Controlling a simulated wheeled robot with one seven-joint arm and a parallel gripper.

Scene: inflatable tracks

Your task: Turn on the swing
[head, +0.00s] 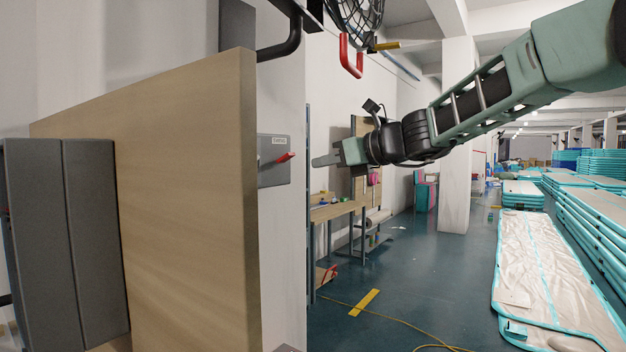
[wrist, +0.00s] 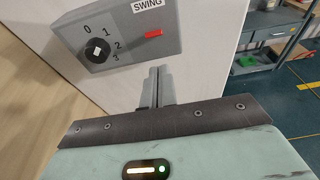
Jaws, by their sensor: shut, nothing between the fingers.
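The grey switch panel labelled SWING (wrist: 130,22) is on a white wall in the wrist view. It bears a round dark dial (wrist: 97,50) with a pale square centre and the marks 0 to 3 around it. To the right of the dial is a short red lever (wrist: 153,34). Which mark the dial points to is not clear. The panel (head: 268,174) and its red lever (head: 284,158) also show in the head view. My gripper (head: 318,161) is shut and empty, just right of the panel in that picture. In the wrist view its fingertips (wrist: 157,72) appear below the lever, apart from it.
A wooden board (head: 190,180) stands left of the panel. A workbench (head: 335,208) with shelves is farther back along the wall. A red hook-shaped handle (head: 350,58) hangs above. The blue-green floor (head: 410,270) is mostly open, with stacked mats at right.

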